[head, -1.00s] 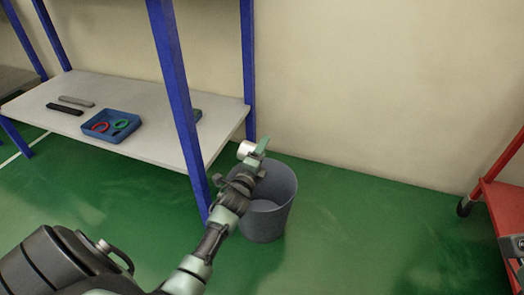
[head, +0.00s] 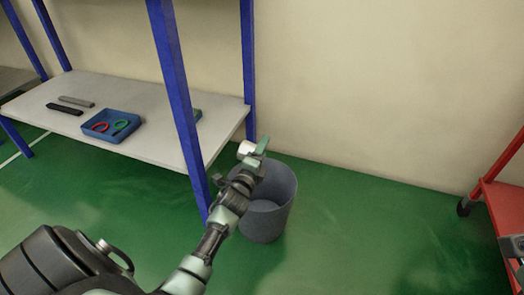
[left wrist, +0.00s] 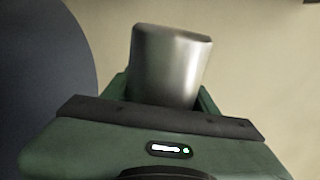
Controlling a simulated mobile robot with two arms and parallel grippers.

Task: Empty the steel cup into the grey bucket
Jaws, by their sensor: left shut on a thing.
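The grey bucket (head: 272,213) stands on the green floor beside the shelf's blue post, its mouth facing up. No contents can be made out in it. My left gripper (head: 256,152) is over the bucket's far left rim, shut on the steel cup (head: 245,148). In the left wrist view the cup (left wrist: 168,66) sits between the green fingers (left wrist: 163,92), and a dark rounded surface at the left looks like the bucket (left wrist: 42,80). The cup's opening and contents are hidden, so I cannot tell how far it is tipped.
A shelf unit with blue posts (head: 174,75) stands left of the bucket. Its low board (head: 155,145) holds a blue tray (head: 111,137) and two flat bars. A red cart (head: 505,205) stands at the right. The floor between bucket and cart is clear.

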